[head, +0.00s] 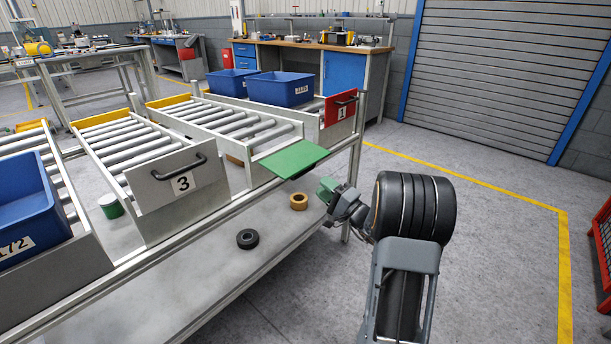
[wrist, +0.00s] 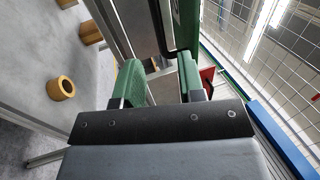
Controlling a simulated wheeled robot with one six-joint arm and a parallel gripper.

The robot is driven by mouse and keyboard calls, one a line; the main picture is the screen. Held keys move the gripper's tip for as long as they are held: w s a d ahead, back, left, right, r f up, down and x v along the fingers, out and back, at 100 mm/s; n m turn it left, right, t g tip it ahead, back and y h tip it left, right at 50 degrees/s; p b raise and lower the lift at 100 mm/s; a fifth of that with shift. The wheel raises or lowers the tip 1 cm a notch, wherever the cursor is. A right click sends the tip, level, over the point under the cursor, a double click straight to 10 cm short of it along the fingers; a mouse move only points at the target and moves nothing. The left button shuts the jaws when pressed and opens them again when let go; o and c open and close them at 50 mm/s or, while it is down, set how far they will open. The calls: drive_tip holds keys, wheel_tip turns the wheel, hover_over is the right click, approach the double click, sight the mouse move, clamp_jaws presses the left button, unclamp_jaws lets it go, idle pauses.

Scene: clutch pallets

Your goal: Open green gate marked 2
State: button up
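The green gate (head: 289,158) closes off no part of its roller lane: its plate lies nearly flat, tipped outward at the lane's front end. No number shows on its visible upper face. In the wrist view the green gate (wrist: 187,25) is seen edge-on, with a dark handle (wrist: 158,28) beside it. My gripper (head: 328,190) is just below and right of the gate's outer edge. In the wrist view its two green fingers (wrist: 158,68) are apart, with a gap between them. The handle's end is near the fingertips; I cannot tell whether they touch.
A grey gate marked 3 (head: 178,181) stands upright to the left. A red gate marked 1 (head: 340,108) stands upright to the right. Blue bins (head: 280,89) sit on the rollers.

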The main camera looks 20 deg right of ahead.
sight(305, 172)
drive_tip(key=x, duration=0.8)
drive_tip(key=shift+w+a+b, duration=0.1)
drive_tip(key=shift+b, duration=0.3)
drive_tip(key=shift+c, duration=0.4)
clamp_jaws()
